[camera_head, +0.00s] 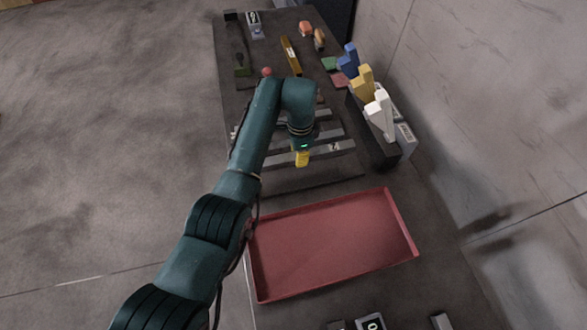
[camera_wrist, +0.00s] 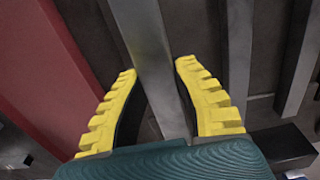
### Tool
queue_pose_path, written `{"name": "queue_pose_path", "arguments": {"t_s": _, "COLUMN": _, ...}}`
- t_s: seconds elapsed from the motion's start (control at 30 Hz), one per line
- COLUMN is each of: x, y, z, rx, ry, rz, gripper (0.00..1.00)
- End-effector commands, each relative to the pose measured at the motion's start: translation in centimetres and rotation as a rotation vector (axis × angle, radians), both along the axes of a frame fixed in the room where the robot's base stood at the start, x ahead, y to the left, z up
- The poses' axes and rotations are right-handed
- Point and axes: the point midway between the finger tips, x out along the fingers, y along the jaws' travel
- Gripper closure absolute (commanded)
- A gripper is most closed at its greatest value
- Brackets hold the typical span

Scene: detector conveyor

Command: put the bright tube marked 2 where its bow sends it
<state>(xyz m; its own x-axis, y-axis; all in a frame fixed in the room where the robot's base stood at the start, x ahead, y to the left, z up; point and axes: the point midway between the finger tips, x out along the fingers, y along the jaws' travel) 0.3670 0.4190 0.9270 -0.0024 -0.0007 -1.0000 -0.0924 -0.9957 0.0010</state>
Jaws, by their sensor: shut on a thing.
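The tube marked 2 (camera_head: 343,147) is a pale grey bar with a white label. It lies nearest the red tray among several similar bars. My gripper (camera_head: 302,158) is shut on it, left of the label. In the wrist view the tube (camera_wrist: 150,45) runs between the yellow fingers of my gripper (camera_wrist: 157,70). I cannot tell whether it is lifted off its bed. Its bow cannot be made out.
A shallow empty red tray (camera_head: 256,272) lies in front. A dark box on the right holds blue (camera_head: 348,60), yellow (camera_head: 364,84) and white (camera_head: 379,115) upright pieces. Other grey bars (camera_head: 330,134) lie close behind the held tube. Small parts stand at the far end.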

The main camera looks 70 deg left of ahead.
Motion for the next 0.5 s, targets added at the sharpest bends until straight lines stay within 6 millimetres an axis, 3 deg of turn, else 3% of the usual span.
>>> {"name": "queue_pose_path", "arguments": {"t_s": 0.1, "x": 0.1, "y": 0.1, "z": -2.2, "rx": 0.004, "ry": -0.003, "rz": 0.001, "gripper": 1.0}}
{"name": "queue_pose_path", "arguments": {"t_s": 0.5, "x": 0.2, "y": 0.1, "z": -6.6, "rx": 0.007, "ry": -0.006, "rz": 0.002, "gripper": 1.0}}
